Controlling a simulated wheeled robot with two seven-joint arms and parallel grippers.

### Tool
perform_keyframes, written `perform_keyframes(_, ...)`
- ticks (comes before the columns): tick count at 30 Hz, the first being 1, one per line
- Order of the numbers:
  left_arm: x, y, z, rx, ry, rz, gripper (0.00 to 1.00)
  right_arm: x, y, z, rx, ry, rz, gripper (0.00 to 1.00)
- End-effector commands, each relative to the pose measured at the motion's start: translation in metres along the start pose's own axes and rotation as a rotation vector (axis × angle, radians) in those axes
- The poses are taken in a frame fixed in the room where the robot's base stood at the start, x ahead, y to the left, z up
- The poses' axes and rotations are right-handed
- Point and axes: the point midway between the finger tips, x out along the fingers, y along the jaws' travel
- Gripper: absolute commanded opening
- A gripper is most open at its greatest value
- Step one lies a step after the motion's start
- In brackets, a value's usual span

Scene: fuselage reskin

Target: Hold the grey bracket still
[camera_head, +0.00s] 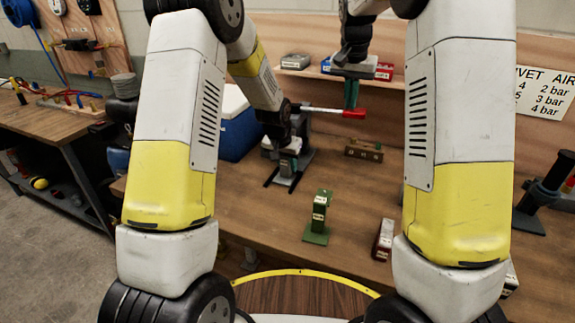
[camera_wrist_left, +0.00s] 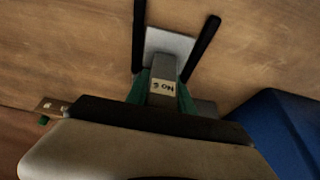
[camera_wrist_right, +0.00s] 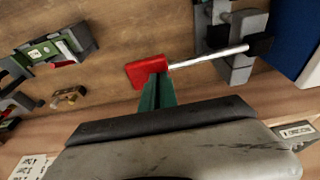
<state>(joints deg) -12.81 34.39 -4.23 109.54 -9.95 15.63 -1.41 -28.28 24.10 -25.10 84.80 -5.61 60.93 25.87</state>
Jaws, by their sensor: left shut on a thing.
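The grey bracket (camera_head: 286,170) stands on the wooden bench, in front of the grey fixture. In the left wrist view the grey bracket (camera_wrist_left: 163,88) carries a "NO 5" label and sits between my green fingers. My left gripper (camera_head: 291,150) is shut on it. Two dark bars (camera_wrist_left: 203,50) flank its pale foot. My right gripper (camera_head: 351,98) is at a red handle (camera_head: 354,114) on a metal rod; in the right wrist view its fingers look closed together, with their tips against the red handle (camera_wrist_right: 147,71). The exact contact is partly hidden.
A green bracket (camera_head: 317,218) stands on the bench in front. A brown-olive part (camera_head: 363,150) and a red-and-white block (camera_head: 383,240) lie to the right. A blue cooler (camera_head: 238,125) is left of the fixture. Bare bench lies between these parts.

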Motion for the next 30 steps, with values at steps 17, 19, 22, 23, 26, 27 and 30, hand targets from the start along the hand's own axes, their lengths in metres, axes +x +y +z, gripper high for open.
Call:
perform_keyframes(17, -0.001, 0.0, -0.001, 0.0, 0.002, 0.0, 0.0, -0.059, -0.001, -0.015, 0.0, 0.001, -0.002, 0.0)
perform_keyframes(19, -0.001, 0.0, -0.001, 0.0, 0.002, 0.0, 0.0, -0.067, -0.001, -0.018, 0.0, 0.001, -0.001, 0.0)
perform_keyframes(22, -0.001, 0.0, -0.001, 0.0, 0.002, 0.0, 0.0, -0.079, -0.001, -0.021, 0.0, 0.002, -0.001, 0.0)
perform_keyframes(23, -0.001, 0.0, -0.001, 0.0, 0.002, 0.0, 0.0, -0.082, -0.001, -0.022, 0.0, 0.002, -0.001, 0.0)
perform_keyframes(26, 0.0, 0.0, -0.001, 0.0, 0.002, 0.0, 0.0, -0.094, 0.0, -0.025, 0.0, 0.001, -0.001, 0.0)
perform_keyframes(27, 0.0, 0.0, -0.001, 0.0, 0.002, 0.0, 0.0, -0.098, 0.0, -0.026, 0.0, 0.002, -0.001, 0.0)
perform_keyframes(30, -0.001, 0.0, -0.001, 0.0, 0.002, 0.0, 0.0, -0.108, 0.0, -0.029, 0.0, 0.002, -0.001, 0.0)
